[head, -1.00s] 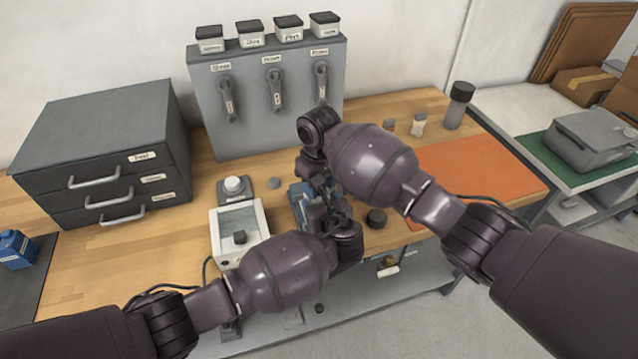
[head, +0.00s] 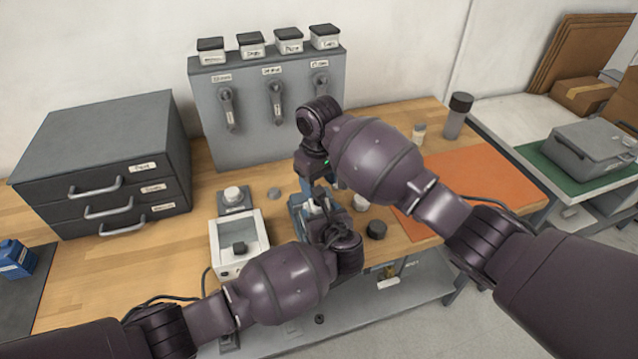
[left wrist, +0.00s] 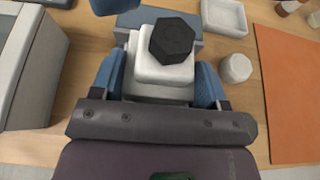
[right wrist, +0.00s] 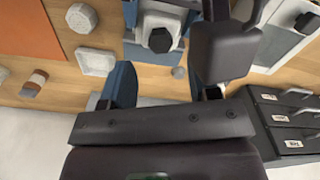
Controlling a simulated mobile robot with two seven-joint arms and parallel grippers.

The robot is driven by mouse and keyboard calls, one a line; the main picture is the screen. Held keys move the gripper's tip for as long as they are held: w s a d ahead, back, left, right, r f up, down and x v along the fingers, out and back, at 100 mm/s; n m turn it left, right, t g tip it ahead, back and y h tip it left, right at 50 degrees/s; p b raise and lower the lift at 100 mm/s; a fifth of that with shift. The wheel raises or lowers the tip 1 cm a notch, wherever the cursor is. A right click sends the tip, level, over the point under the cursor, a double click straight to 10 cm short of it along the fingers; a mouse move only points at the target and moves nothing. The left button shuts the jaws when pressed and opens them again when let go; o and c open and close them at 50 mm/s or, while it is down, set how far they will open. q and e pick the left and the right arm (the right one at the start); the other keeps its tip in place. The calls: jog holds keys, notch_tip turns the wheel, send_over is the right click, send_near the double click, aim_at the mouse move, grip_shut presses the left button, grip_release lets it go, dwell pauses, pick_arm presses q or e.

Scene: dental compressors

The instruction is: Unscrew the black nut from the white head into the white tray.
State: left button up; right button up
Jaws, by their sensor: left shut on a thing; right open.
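The white head (left wrist: 158,75) is a stepped block with the black hexagonal nut (left wrist: 172,38) on its top in the left wrist view. My left gripper (head: 316,215) is shut on the white head, with its blue fingers at both sides. My right gripper (head: 320,186) is open and empty, just behind and above the head. In the right wrist view the nut (right wrist: 160,39) shows beyond its fingers, apart from them. The small square white tray (left wrist: 224,16) is empty, beyond and right of the head; it also shows in the right wrist view (right wrist: 97,62). In the head view my right arm hides it.
A white round knob (left wrist: 236,68) stands right of the head. A white box (head: 240,244) with a dark piece stands to the left. The orange mat (head: 470,180) is clear. Grey drawers (head: 100,165) stand at left.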

pick_arm(q)
jog(key=o, duration=1.8)
jog(key=shift+s, duration=0.1)
